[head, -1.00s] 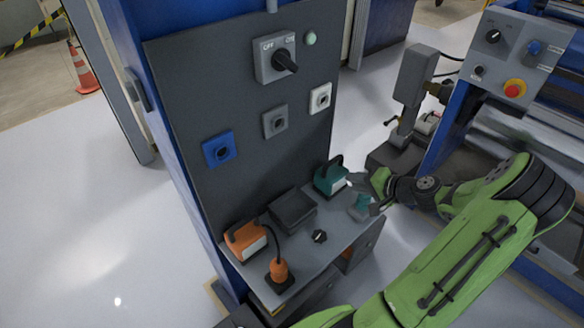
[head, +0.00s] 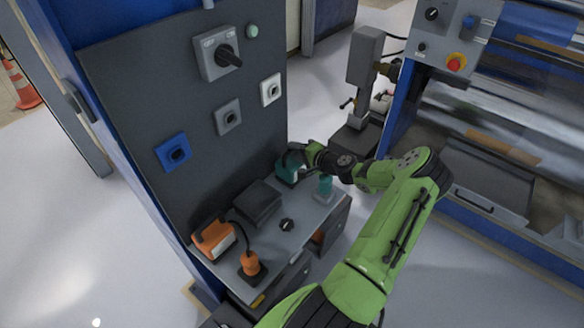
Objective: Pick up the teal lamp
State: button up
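The teal lamp (head: 286,172) stands at the far right back of the grey shelf (head: 268,250), against the dark panel. My gripper (head: 299,155) is at the top of the lamp, by its handle, reaching in from the right. It covers the handle's upper right part. The fingers are small and dark here, so I cannot tell whether they are open or shut, or whether they touch the handle. The lamp appears upright on the shelf.
A teal plug-like piece (head: 325,187) stands just right of the lamp, beneath my arm. A dark box (head: 258,203), a black knob (head: 287,225), an orange lamp (head: 215,240) and an orange plug (head: 251,265) share the shelf. The panel (head: 140,110) bounds the back.

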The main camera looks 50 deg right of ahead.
jog(key=shift+x, duration=1.15)
jog(key=shift+s, duration=0.1)
grip_shut()
jog(key=shift+d, duration=0.1)
